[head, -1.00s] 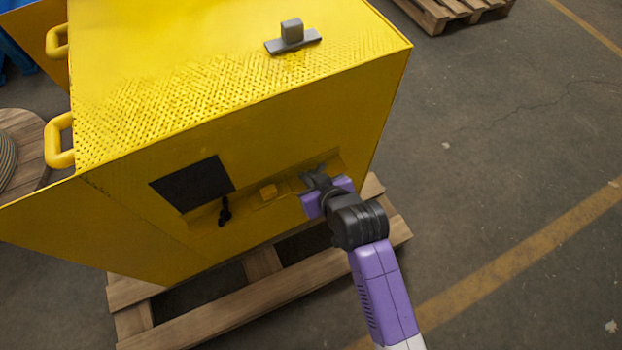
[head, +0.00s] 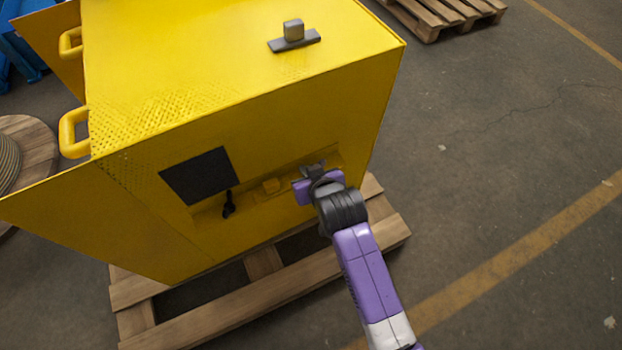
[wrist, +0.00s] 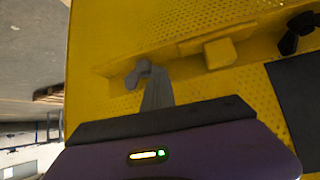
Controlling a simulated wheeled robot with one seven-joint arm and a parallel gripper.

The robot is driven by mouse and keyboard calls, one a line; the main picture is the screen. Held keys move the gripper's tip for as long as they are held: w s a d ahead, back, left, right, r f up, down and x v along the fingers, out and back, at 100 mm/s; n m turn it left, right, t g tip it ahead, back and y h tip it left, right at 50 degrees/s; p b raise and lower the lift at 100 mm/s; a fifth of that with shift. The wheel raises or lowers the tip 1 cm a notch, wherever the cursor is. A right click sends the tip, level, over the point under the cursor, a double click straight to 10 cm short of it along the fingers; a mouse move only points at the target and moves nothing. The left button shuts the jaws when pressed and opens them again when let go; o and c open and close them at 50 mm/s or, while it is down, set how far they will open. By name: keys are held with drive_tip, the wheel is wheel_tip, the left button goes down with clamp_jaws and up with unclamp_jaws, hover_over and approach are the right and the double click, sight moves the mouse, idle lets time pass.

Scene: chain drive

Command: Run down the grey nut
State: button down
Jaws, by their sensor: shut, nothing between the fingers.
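A small grey piece (wrist: 138,73), which looks like the grey nut, sits in the recess of the yellow housing in the wrist view. My gripper (wrist: 157,82) is shut and empty, its grey fingers right beside that piece. I cannot tell whether they touch. In the head view my gripper (head: 313,172) is at the right end of the recess in the housing's front face (head: 290,135). The nut is hard to make out there behind the gripper.
A grey block (head: 293,36) sits on top of the housing. A wooden pallet (head: 270,298) lies below.

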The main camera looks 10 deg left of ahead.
drive_tip(key=shift+w+a+p, duration=0.3)
drive_tip(key=shift+a+p, duration=0.45)
drive_tip(key=shift+p, duration=0.1)
drive_tip(key=shift+w+a, duration=0.2)
drive_tip(key=shift+a, duration=0.1)
drive_tip(key=shift+w+a+p, duration=0.1)
drive_tip(key=shift+w+p, duration=0.1)
drive_tip(key=shift+p, duration=0.1)
